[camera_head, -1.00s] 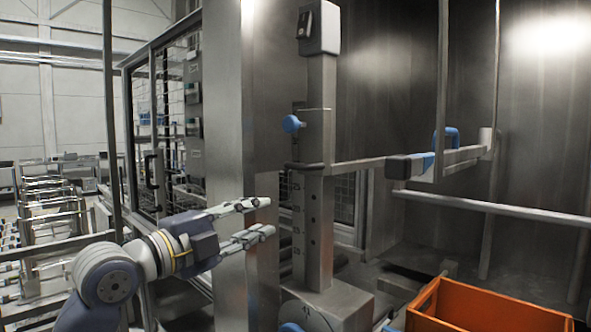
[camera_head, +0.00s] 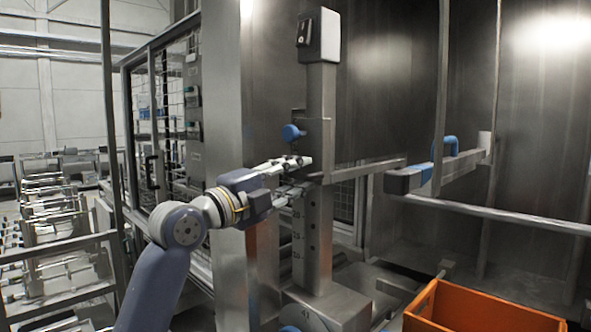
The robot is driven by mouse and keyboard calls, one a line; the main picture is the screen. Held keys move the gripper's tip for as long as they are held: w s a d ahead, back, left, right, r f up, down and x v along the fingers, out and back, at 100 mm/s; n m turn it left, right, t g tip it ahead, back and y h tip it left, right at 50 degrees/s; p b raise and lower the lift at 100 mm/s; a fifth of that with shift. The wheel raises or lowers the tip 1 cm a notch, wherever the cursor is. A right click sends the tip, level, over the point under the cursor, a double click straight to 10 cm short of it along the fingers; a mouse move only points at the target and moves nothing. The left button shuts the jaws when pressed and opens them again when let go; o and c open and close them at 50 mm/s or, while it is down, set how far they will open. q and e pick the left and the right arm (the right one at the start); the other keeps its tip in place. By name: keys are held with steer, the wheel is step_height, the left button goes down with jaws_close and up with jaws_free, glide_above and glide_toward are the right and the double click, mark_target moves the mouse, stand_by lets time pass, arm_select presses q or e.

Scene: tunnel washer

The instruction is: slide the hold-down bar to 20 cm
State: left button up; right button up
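The hold-down bar (camera_head: 365,170) is a grey metal arm reaching right from an upright post (camera_head: 319,225). The post carries a scale with small numbers, too small to read surely, below the bar. A blue knob (camera_head: 292,132) sits on the post's left side above the bar. My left gripper (camera_head: 307,173) is at the post, at the height of the bar's collar, its two fingers apart one above the other. My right gripper is not in view.
A grey and blue block (camera_head: 408,179) with a blue handle stands beyond the bar's right end. An orange crate (camera_head: 475,312) is at the lower right. A metal column (camera_head: 226,130) and a mesh guard stand left of the post.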

arm_select(q)
steer(key=shift+w+d, duration=0.15)
jaws_close()
